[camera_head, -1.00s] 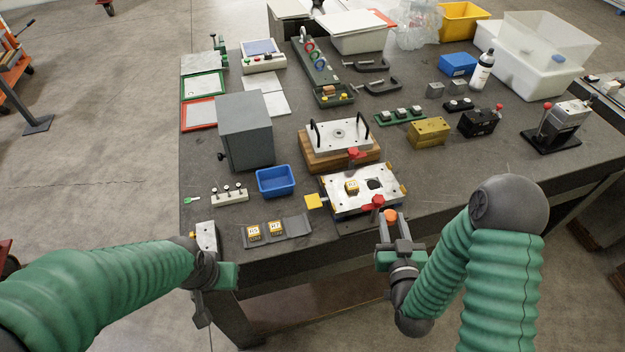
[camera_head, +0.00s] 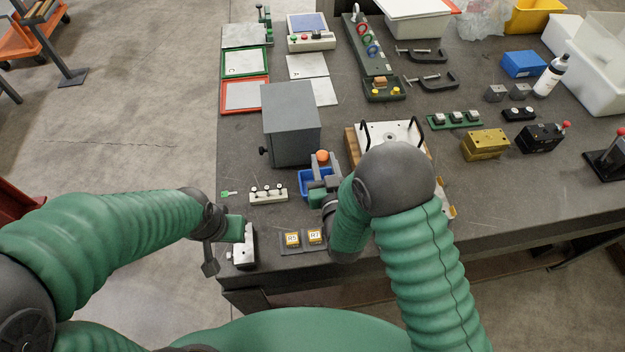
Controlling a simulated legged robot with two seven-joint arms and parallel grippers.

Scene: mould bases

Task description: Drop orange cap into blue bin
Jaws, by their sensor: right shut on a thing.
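The orange cap (camera_head: 322,155) is at the tip of my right gripper (camera_head: 322,165), which is shut on it. The small blue bin (camera_head: 304,185) stands on the table in front of the grey box. My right gripper overlaps the bin's right part in this view and hides it. The cap shows near the bin's far right edge; its height above the bin is hard to judge. My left gripper (camera_head: 240,230) is at the table's front left edge beside a metal block (camera_head: 245,252). Its jaws do not show clearly.
The grey box (camera_head: 291,135) stands just behind the bin. A small rack with knobs (camera_head: 268,194) is left of the bin. A grey tray with yellow-marked blocks (camera_head: 302,240) lies in front. My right arm hides much of the fixture (camera_head: 448,212) on the right.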

